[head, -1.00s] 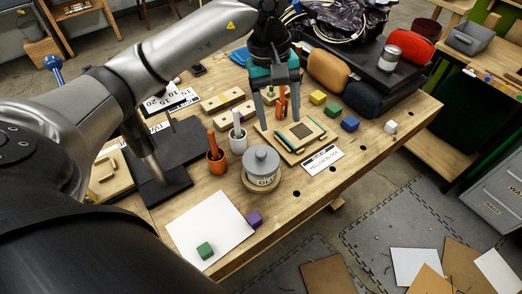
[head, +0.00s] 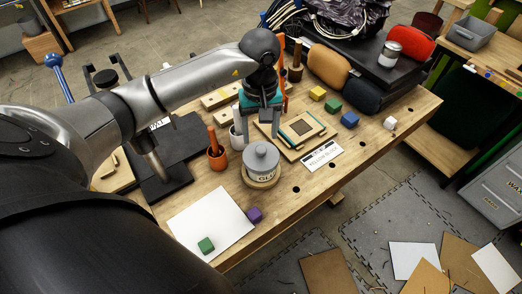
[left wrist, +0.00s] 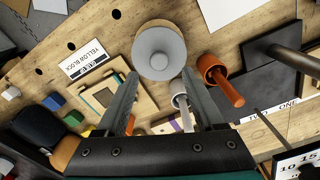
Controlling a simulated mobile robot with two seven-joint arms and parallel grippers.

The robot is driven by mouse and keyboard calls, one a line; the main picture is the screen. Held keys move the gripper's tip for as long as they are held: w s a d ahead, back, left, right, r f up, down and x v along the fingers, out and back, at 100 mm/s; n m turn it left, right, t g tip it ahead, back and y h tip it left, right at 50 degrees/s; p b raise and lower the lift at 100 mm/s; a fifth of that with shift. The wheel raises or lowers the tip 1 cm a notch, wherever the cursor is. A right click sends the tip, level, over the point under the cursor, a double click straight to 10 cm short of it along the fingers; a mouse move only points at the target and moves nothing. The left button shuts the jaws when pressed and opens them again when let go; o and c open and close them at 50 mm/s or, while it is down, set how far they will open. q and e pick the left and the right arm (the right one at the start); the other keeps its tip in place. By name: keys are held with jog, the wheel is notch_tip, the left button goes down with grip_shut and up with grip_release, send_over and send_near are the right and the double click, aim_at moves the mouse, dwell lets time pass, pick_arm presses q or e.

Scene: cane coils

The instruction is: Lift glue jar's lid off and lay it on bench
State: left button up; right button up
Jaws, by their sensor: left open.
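The glue jar (head: 262,172) stands upright on a round wooden coaster (head: 261,184) near the front of the bench (head: 330,182). Its grey lid (head: 262,156) with a round knob sits on top, and it also shows from above in the left wrist view (left wrist: 158,52). My left gripper (head: 260,138) is open and empty, fingers pointing down, just behind the jar and apart from the lid. In the left wrist view its fingertips (left wrist: 160,73) point towards the lid. My right gripper is not in view.
A terracotta pot (head: 217,158) and a white pot (head: 238,140) stand left of the jar. A wooden frame (head: 310,128) and a label card (head: 322,156) lie to the right. White paper (head: 205,222) with a green cube (head: 206,245) and a purple cube (head: 254,215) are in front.

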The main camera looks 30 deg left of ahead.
aim_at(261, 148)
pick_arm(q)
notch_tip(261, 148, down, 5)
jog(key=shift+d+p, duration=0.1)
jog(key=shift+p, duration=0.4)
grip_shut()
dwell(0.4)
